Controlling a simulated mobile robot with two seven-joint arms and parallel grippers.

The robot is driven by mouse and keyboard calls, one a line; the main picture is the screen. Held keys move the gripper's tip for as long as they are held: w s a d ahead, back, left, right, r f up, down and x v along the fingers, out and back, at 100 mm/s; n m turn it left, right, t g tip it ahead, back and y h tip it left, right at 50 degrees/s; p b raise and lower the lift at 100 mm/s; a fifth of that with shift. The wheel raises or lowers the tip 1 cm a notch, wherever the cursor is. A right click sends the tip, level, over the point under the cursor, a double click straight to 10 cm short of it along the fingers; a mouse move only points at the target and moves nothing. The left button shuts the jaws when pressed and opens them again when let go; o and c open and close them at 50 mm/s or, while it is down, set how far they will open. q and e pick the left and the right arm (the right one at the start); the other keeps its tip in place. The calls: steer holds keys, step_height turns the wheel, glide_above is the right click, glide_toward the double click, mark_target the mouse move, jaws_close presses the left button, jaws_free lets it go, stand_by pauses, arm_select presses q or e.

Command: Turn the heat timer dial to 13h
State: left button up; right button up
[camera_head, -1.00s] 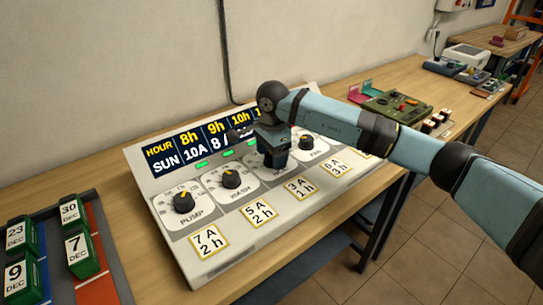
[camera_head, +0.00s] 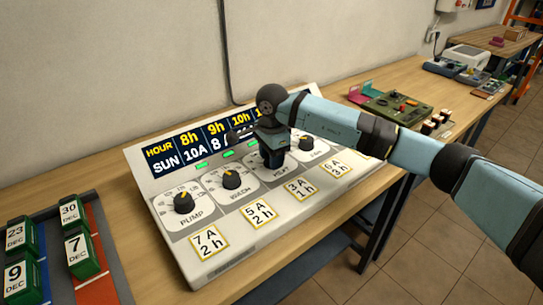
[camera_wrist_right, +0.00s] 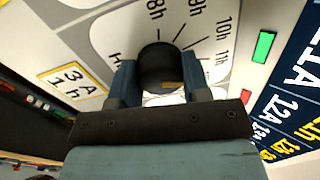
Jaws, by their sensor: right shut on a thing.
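The heat timer dial is a round black knob (camera_wrist_right: 158,62) on a white scale plate in the right wrist view. Hour marks such as 10h and 11h fan around it. My right gripper (camera_wrist_right: 160,82) is shut on it, with one finger on each side. A small tan mark shows on the knob near the gripper; I cannot tell which hour it points to. In the head view my right gripper (camera_head: 273,157) covers this dial, third from the left on the sloped control panel (camera_head: 222,243). My left gripper is not in view.
The pump dial (camera_head: 183,202), a second dial (camera_head: 231,179) and a fourth dial (camera_head: 305,143) flank the held one. An hour display (camera_head: 195,145) runs along the panel's top. Date blocks (camera_head: 82,255) stand at left. A green device (camera_head: 397,107) lies to the right.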

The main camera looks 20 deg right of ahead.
steer(key=m, duration=0.5)
steer(key=shift+m, duration=0.4)
steer(key=m, duration=0.5)
steer(key=shift+w+p, duration=0.1)
steer(key=shift+p, duration=0.2)
steer(key=shift+m, duration=0.4)
steer(key=o, duration=0.9)
steer(key=shift+r, duration=0.15)
step_height(320, 180, up, 14)
steer(key=shift+a+f+p, duration=0.1)
steer(key=shift+f+p, duration=0.1)
steer(key=shift+p, duration=0.15)
